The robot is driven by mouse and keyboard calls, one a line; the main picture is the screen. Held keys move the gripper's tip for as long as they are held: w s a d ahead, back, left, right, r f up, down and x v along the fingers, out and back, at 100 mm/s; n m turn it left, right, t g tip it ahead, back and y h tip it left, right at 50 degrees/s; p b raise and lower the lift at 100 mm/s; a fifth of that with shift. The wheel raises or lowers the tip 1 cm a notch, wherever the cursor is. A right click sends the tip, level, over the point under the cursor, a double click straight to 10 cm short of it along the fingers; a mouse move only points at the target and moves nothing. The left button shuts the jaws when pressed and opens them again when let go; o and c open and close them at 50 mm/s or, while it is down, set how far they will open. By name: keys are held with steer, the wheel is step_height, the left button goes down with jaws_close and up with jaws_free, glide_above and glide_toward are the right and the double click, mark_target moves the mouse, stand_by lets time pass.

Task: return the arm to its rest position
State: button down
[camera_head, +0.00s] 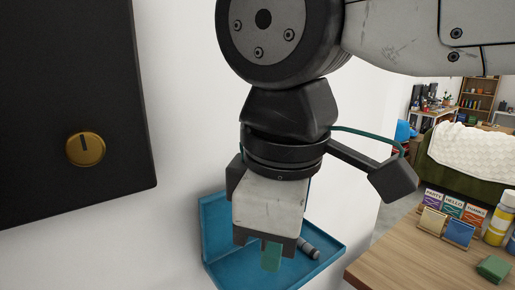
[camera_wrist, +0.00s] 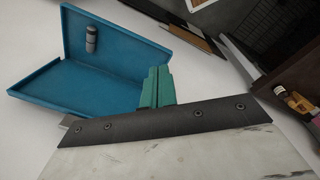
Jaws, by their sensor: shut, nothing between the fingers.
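My arm hangs down in the middle of the head view, folded at the black joint. My gripper (camera_head: 271,257) points down in front of a blue tray (camera_head: 222,270). In the wrist view its green fingers (camera_wrist: 156,87) are together with nothing between them. The blue tray (camera_wrist: 75,85) shows there just beyond the fingers, at the left. A small grey cylinder (camera_head: 310,247) is by the tray's wall, partly behind my gripper. It also shows in the wrist view (camera_wrist: 91,38). My gripper hides part of the tray.
A black panel (camera_head: 60,70) with a brass knob (camera_head: 86,149) is on the white wall at left.

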steer(key=d+f+m, duration=0.5)
steer(key=d+m, duration=0.2)
steer(key=d, duration=0.5)
steer(key=d+f+m, duration=0.6)
steer(key=d+m, duration=0.2)
steer(key=d, duration=0.5)
steer(key=shift+w+f+h, duration=0.15)
steer(key=shift+w+h, duration=0.15)
steer(key=shift+w, duration=0.05)
steer(key=shift+d, duration=0.1)
